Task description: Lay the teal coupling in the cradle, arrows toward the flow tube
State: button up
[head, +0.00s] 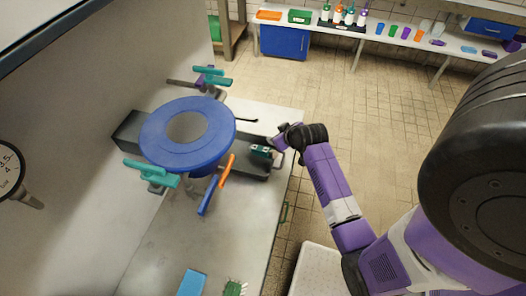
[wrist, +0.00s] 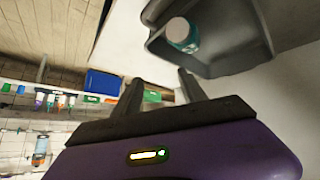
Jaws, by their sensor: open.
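A teal cylinder with a pale end, apparently the teal coupling (wrist: 184,36), lies in a dark grey trough, apparently the cradle (wrist: 235,52), in the wrist view. In the head view the coupling (head: 261,150) shows small at the right end of the dark cradle (head: 248,170). No arrows can be made out on it. My gripper (wrist: 160,88) is open and empty, its fingertips just short of the trough and apart from the coupling. In the head view my gripper (head: 277,144) is right beside the coupling, partly hidden by its own wrist.
A large blue round flange (head: 160,140) stands over the bench, with teal clamps (head: 150,172) and (head: 212,77) beside it. An orange handle (head: 227,170) and a blue handle (head: 207,196) stick out in front. A blue block (head: 191,283) lies on the bench.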

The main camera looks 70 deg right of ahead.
aim_at(262, 151)
jog(key=shift+w+a+r+n+h, duration=0.1)
jog(key=shift+w+a+n+h, duration=0.05)
jog(key=shift+a+n, duration=0.4)
jog(key=shift+w+a+r+n+h, duration=0.15)
jog(key=shift+a+n, duration=0.2)
jog(key=shift+a, duration=0.35)
jog(key=f+n, duration=0.1)
jog(key=a+f+n, duration=0.1)
jog(key=n, duration=0.1)
jog(key=a+f+n+b, duration=0.1)
jog(key=shift+w+f+n, duration=0.15)
jog(key=shift+w+n, duration=0.25)
jog(key=shift+w+a+f+n+g, duration=0.15)
jog(key=shift+a+f+n+g, duration=0.35)
jog(key=shift+n, duration=0.6)
jog(key=shift+w+a+b+x, duration=0.1)
jog(key=shift+a+b+x, duration=0.05)
jog(key=shift+x, duration=1.15)
jog(key=shift+w+a+b+x, duration=0.1)
jog(key=shift+b+x, duration=0.1)
jog(key=shift+x, duration=1.1)
jog(key=shift+w+a+b+x, duration=0.15)
jog(key=shift+x, duration=1.2)
jog(key=shift+f, duration=0.1)
grip_shut()
